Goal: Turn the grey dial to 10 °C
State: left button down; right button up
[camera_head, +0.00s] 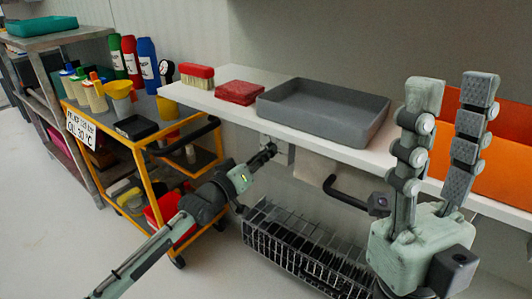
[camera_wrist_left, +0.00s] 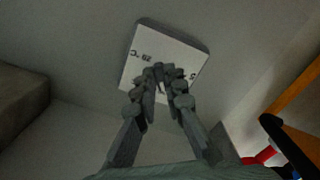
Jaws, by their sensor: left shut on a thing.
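A pale square control panel (camera_wrist_left: 168,46) is on the wall in the left wrist view, with small dark temperature markings; one looks like 29 °C, the others are partly covered. In the head view its box (camera_head: 288,153) shows just under the white shelf. My left gripper (camera_head: 268,150) reaches it from the left. In the left wrist view its fingertips (camera_wrist_left: 159,72) are closed together at the panel's middle, on the grey dial, which they hide almost wholly. The dial's setting cannot be read. My right gripper (camera_head: 452,92) is raised at the right, fingers apart and empty.
A black wire rack (camera_head: 300,250) stands below. A yellow trolley (camera_head: 143,180) with bottles is left. An orange bin (camera_head: 500,160) is behind my right gripper.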

pick_arm(q)
jog(key=shift+m, duration=0.5)
jog(key=c, duration=1.6)
grip_release()
jog(key=shift+s+a, duration=0.1)
jog(key=v, duration=1.1)
jog(key=shift+s+a, duration=0.25)
jog(key=shift+s, duration=0.05)
